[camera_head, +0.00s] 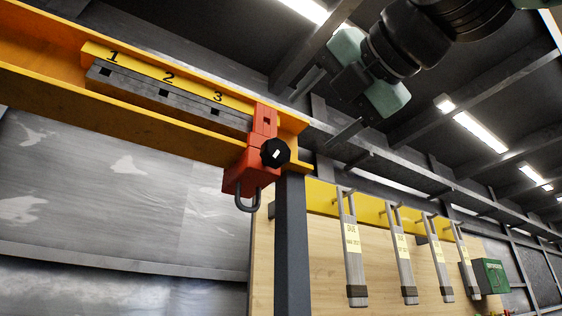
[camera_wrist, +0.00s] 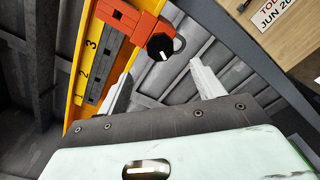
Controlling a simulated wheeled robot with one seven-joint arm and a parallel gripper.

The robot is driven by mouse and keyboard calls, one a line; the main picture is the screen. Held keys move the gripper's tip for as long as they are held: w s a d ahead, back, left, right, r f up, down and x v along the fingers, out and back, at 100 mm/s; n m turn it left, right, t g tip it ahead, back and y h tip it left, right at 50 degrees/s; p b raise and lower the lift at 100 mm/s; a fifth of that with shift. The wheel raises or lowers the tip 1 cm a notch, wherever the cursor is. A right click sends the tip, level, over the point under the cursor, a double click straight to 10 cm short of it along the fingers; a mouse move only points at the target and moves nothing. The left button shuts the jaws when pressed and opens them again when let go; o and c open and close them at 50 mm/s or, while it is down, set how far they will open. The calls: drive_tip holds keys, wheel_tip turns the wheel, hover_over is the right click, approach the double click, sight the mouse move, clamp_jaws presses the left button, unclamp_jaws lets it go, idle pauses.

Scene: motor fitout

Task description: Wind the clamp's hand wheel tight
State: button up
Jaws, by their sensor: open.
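The red clamp (camera_head: 246,175) hangs on the right end of the yellow beam (camera_head: 130,115), with a grey hook below it. Its black hand wheel (camera_head: 275,153) with a white mark faces me. In the wrist view the red clamp (camera_wrist: 127,18) and the hand wheel (camera_wrist: 160,47) show ahead, above and between the fingers. My gripper (camera_head: 345,128) is at the upper right in the head view, apart from the wheel. In the wrist view my gripper's (camera_wrist: 163,82) two fingers are spread, with nothing between them.
A grey strip (camera_head: 165,93) numbered 1, 2, 3 runs along the beam. A dark post (camera_head: 290,245) stands below the beam end. Several tagged straps (camera_head: 354,260) hang on a yellow rail at right, near a green box (camera_head: 491,277). Open air lies between gripper and wheel.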

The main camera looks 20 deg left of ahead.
sight(280, 149)
drive_tip(key=p+x, duration=0.7)
drive_tip(key=x, duration=0.5)
drive_tip(key=shift+s, duration=0.1)
drive_tip(key=c, duration=1)
